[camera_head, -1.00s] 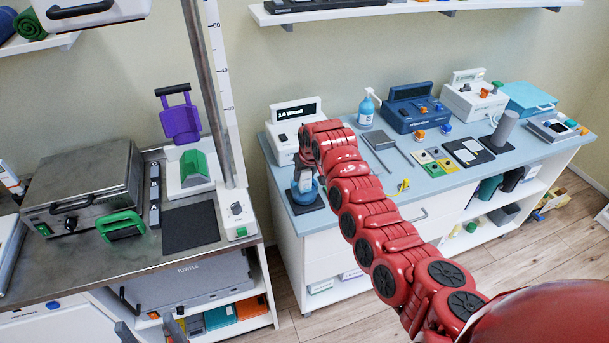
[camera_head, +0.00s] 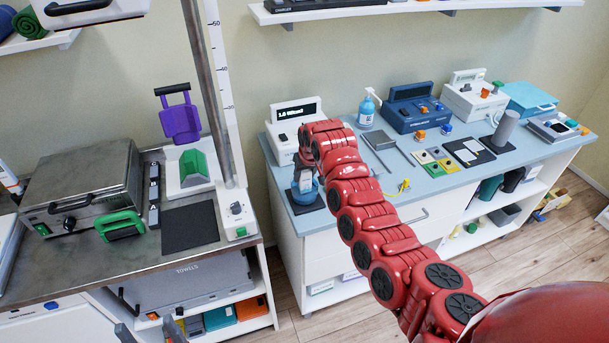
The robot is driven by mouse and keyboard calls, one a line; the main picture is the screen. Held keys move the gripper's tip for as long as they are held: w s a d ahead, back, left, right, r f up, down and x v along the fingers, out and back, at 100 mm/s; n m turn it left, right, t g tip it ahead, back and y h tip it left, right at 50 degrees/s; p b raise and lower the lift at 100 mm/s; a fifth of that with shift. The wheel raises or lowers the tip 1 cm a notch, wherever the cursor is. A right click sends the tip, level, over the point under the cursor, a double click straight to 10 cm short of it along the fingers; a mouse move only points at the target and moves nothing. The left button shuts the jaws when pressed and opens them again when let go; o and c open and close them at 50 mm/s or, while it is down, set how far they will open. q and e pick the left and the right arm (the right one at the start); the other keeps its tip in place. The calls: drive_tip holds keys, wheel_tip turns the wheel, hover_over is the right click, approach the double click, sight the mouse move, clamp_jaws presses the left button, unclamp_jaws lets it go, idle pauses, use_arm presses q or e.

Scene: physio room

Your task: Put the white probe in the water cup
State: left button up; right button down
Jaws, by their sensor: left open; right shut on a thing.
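The blue water cup (camera_head: 307,192) stands on a small black mat (camera_head: 302,206) at the near left corner of the blue counter. My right arm reaches across from the lower right, and my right gripper (camera_head: 304,178) points down right at the cup, covering part of it. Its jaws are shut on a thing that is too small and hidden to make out. I cannot tell whether that thing is inside the cup. The white probe is not clearly visible anywhere. My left gripper (camera_head: 149,332) is open and empty at the bottom edge, in front of the steel table.
A white display unit (camera_head: 296,115) stands just behind the cup. A blue pump bottle (camera_head: 366,108) and a dark blue device (camera_head: 412,105) are further right on the counter (camera_head: 458,181). The steel table (camera_head: 70,265) with a purple-handled device is left, across a gap.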

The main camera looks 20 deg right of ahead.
drive_tip(key=shift+f+b, duration=0.3)
drive_tip(key=shift+f, duration=0.1)
idle(0.5)
idle(0.3)
drive_tip(key=shift+c, duration=0.6)
unclamp_jaws()
drive_tip(key=shift+w+r, duration=0.15)
drive_tip(key=shift+r, duration=0.3)
drive_tip(key=shift+o, duration=0.6)
drive_tip(key=shift+r, duration=0.35)
drive_tip(key=shift+v, duration=0.75)
drive_tip(key=shift+w+r, duration=0.2)
drive_tip(key=shift+r, duration=1.8)
